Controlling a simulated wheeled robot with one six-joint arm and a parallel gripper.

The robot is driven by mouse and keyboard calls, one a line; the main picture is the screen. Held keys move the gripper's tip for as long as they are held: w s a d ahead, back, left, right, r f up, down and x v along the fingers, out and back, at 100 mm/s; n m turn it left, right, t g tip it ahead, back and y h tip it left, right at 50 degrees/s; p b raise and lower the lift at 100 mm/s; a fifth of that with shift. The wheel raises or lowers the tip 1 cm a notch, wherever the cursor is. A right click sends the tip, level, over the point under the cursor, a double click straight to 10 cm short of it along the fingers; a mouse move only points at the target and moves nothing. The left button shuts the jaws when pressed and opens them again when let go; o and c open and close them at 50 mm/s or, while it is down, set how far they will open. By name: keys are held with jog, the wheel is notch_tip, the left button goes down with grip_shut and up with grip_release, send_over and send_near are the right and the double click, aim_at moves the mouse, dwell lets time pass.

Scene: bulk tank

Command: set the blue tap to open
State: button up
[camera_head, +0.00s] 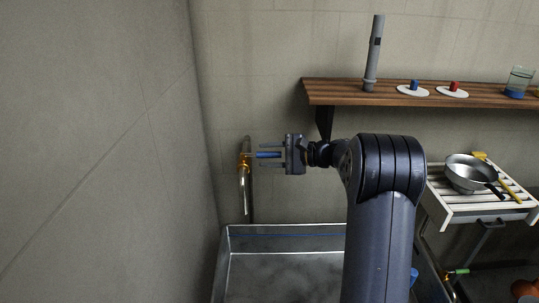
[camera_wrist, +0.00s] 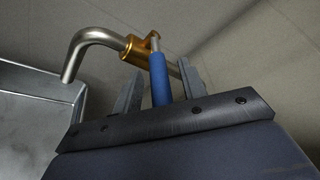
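The blue tap has a brass body (camera_head: 245,156) on the wall at the left corner, with a steel spout hanging down over the metal tank (camera_head: 285,231). Its blue lever (camera_head: 268,155) points right, about level, towards my gripper (camera_head: 263,155). In the wrist view the blue lever (camera_wrist: 160,80) lies between the two fingers of my gripper (camera_wrist: 159,70), with a gap on each side. My gripper is open around the lever and does not appear to press on it. The brass body (camera_wrist: 138,46) and the curved spout (camera_wrist: 88,38) show beyond the fingertips.
A wooden shelf (camera_head: 330,93) above my arm carries a grey cylinder (camera_head: 374,55), two white discs with blue and red knobs, and a glass (camera_head: 520,80). A white rack (camera_head: 465,213) with a pan stands right. A green-handled tap (camera_head: 457,272) is low right. A wall is close left.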

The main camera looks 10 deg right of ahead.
jog(key=shift+c, duration=0.4)
grip_shut()
jog(key=shift+s+b, duration=0.15)
jog(key=shift+b, duration=0.25)
jog(key=s+a+m+t+h+b, duration=0.5)
jog(key=m+t+h+b, duration=0.2)
jog(key=m+h+b, duration=0.5)
jog(key=shift+s+t+h+b, duration=0.25)
jog(key=shift+t+h+b, duration=0.25)
jog(key=shift+h, duration=0.3)
jog(key=shift+a, duration=0.1)
